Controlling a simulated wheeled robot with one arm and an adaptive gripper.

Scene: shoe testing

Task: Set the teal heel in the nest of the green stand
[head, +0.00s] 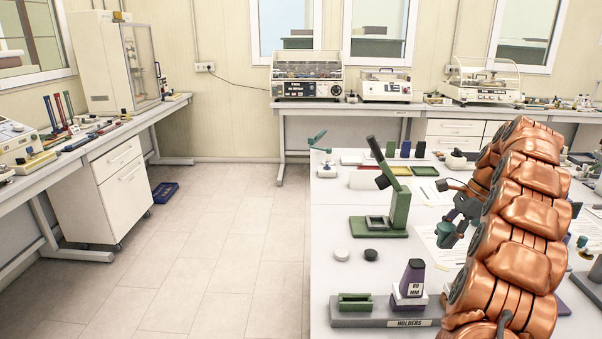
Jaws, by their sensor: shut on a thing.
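My gripper (456,217) is at the right of the near table and is shut on the teal heel (445,236). The heel hangs below the fingers, over the white sheets. Its upper part is hidden by the fingers. The green stand (400,205) stands upright to the left of my gripper, with a slanted dark head on its post. Its nest (376,223) is a grey square frame on the left part of the green base. The nest looks empty. The heel is apart from the stand, to its right.
A white disc (341,254) and a black disc (371,254) lie before the stand. Small trays and upright blocks stand behind it.

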